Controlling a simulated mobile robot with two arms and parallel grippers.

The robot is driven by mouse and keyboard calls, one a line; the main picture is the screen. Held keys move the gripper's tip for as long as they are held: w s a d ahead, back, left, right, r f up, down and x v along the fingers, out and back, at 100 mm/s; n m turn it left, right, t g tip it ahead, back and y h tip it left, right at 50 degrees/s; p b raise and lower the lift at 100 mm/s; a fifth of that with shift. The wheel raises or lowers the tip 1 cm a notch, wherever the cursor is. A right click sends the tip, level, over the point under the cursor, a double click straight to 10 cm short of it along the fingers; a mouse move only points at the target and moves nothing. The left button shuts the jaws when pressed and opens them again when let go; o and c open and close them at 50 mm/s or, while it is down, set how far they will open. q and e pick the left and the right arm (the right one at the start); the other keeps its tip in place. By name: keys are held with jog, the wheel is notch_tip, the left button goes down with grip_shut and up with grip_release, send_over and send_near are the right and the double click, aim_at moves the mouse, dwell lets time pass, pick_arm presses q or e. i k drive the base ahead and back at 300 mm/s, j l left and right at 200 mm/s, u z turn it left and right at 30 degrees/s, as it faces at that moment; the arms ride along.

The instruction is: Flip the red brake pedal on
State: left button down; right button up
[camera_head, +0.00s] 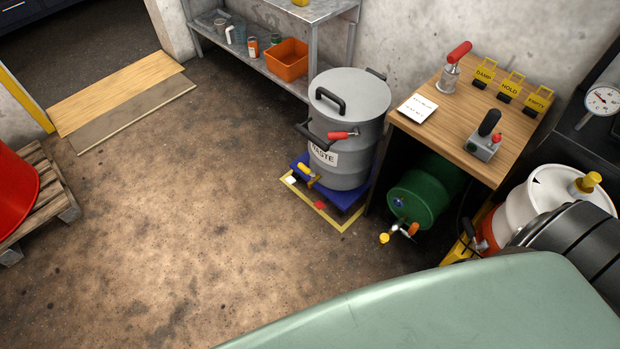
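A small red pedal (320,205) sits low at the front edge of a blue wheeled base (346,198), close to the floor. Whether the pedal is tipped up or down is too small to tell. A grey lidded drum (346,120) marked as waste stands on this base. A yellow-handled tap (305,170) sticks out low on the drum's front left. A red-handled lever (341,135) is on its upper side. Neither of my grippers is in view.
Yellow floor tape (325,217) borders the base. A wooden bench (460,125) stands right of the drum, with a green drum (424,195) lying below. A metal shelf (258,62) is behind. The floor (190,220) to the left and front is clear.

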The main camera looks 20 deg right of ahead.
aim_at(319, 204)
jog(key=z, duration=0.85)
jog(key=i+l, duration=0.05)
